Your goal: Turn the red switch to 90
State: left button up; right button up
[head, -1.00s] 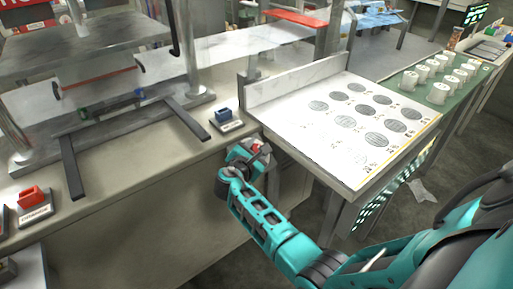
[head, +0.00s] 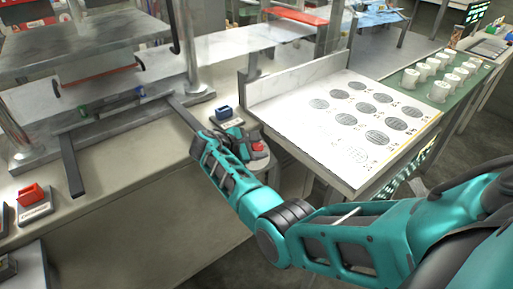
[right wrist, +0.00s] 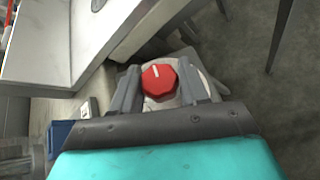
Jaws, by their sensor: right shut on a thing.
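The red switch (right wrist: 159,81) is a round, ridged knob with a white pointer line, seen in the right wrist view. The line points up and slightly left. In the head view a small part of the red switch (head: 259,147) shows beside my gripper. My right gripper (right wrist: 160,90) has one finger on each side of the knob and is shut on it. It also shows in the head view (head: 250,148), at the front edge of the counter. The scale around the knob is hidden. My left gripper is not in view.
A blue switch (head: 224,113) stands on the counter just behind my right gripper. A red rocker switch (head: 30,194) is at the far left. A white printed board (head: 300,110) lies to the right. Several white cups (head: 440,90) stand on a green surface beyond it.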

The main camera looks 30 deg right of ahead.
dwell(0.4)
jog(key=o, duration=0.9)
jog(key=shift+o, duration=0.2)
jog(key=p+v, duration=0.1)
jog(key=v, duration=1.1)
jog(key=shift+a+r, duration=0.2)
jog(key=shift+a, duration=0.15)
jog(key=shift+s+a, duration=0.1)
